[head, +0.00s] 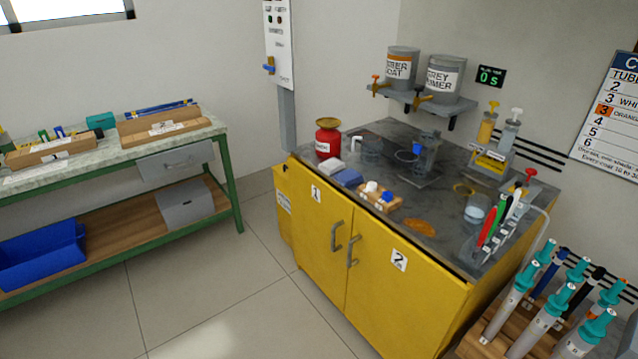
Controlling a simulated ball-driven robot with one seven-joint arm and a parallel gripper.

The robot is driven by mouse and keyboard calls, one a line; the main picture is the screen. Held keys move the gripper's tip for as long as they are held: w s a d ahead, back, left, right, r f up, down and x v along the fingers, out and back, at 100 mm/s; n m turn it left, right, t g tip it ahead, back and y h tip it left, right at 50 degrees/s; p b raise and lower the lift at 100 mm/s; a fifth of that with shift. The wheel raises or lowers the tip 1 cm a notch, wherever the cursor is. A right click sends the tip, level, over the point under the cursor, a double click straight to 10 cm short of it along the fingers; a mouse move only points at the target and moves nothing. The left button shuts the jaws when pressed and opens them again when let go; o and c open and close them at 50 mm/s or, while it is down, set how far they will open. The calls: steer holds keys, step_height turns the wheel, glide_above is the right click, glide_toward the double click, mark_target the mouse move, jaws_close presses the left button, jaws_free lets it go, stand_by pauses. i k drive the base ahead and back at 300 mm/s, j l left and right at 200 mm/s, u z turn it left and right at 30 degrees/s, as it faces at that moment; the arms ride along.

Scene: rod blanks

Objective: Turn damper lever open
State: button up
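A small blue-handled lever (269,66) with a brass-coloured part sticks out at the lower left of a white wall panel (279,45). It looks like the damper lever, but the panel's lettering is too small to read. The handle looks roughly level and points left. I cannot tell from this whether the damper is open or closed. The panel has small round indicators or buttons above and sits on a grey upright duct or post (287,120). My gripper is not in view.
A yellow cabinet (320,235) with a dark, cluttered top stands below and right of the panel. A green-framed bench (228,170) stands left. Bare floor (225,285) lies between them. Teal-capped tubes (540,300) fill a wooden rack front right.

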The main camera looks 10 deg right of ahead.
mark_target(265, 66)
steer(key=i+j+z, duration=0.15)
steer(key=i, duration=0.35)
steer(key=i+l+u, duration=0.5)
steer(key=i+l, duration=0.15)
steer(key=i+j, duration=0.2)
steer(key=i+j+u, duration=0.1)
steer(key=i, duration=0.3)
steer(key=j, duration=0.1)
